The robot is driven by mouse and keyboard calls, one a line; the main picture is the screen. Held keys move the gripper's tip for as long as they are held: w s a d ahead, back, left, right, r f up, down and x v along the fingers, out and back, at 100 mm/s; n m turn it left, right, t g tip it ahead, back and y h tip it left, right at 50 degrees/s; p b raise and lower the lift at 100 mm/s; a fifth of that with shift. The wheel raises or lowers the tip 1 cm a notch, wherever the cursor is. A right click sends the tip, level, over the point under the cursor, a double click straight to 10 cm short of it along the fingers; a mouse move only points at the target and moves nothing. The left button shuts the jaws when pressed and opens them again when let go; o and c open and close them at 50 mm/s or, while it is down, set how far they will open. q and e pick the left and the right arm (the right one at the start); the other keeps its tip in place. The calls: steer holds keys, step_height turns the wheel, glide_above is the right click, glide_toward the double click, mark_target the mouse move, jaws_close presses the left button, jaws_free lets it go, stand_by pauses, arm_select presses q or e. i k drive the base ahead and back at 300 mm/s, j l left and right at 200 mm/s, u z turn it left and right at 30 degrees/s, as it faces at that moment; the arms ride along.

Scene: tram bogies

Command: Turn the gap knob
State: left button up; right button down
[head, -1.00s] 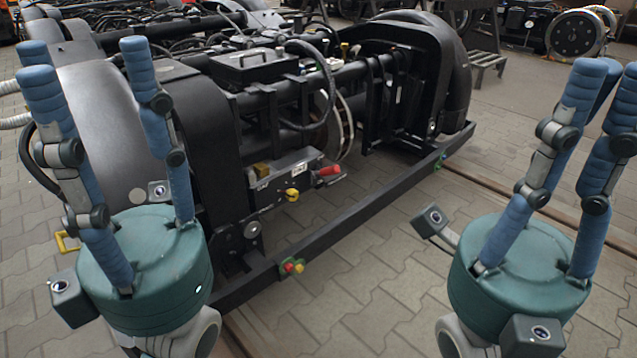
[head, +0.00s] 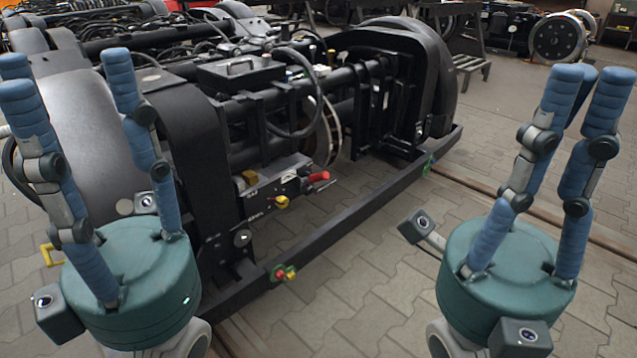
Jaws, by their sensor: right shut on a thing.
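A small yellow knob (head: 282,202) sits on the front of a grey control box (head: 262,205) on the black bogie. It looks like the gap knob, but its label is too small to read. My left gripper (head: 70,82) is at the left, its blue fingers pointing up and spread apart. It is open and empty, in front of the bogie's left end. My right gripper (head: 582,85) is at the right, over the paving and well apart from the knob. Its fingertips are drawn together, and what they hold cannot be made out.
A red handle (head: 318,177) and a yellow block (head: 249,176) are close to the knob. A low black beam (head: 350,215) with a red and yellow button unit (head: 285,273) runs along the bogie's front. Paving (head: 370,290) between my grippers is clear.

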mark_target(281, 202)
steer(key=i+l+z, duration=0.15)
steer(key=i+l, duration=0.8)
steer(key=i, duration=0.1)
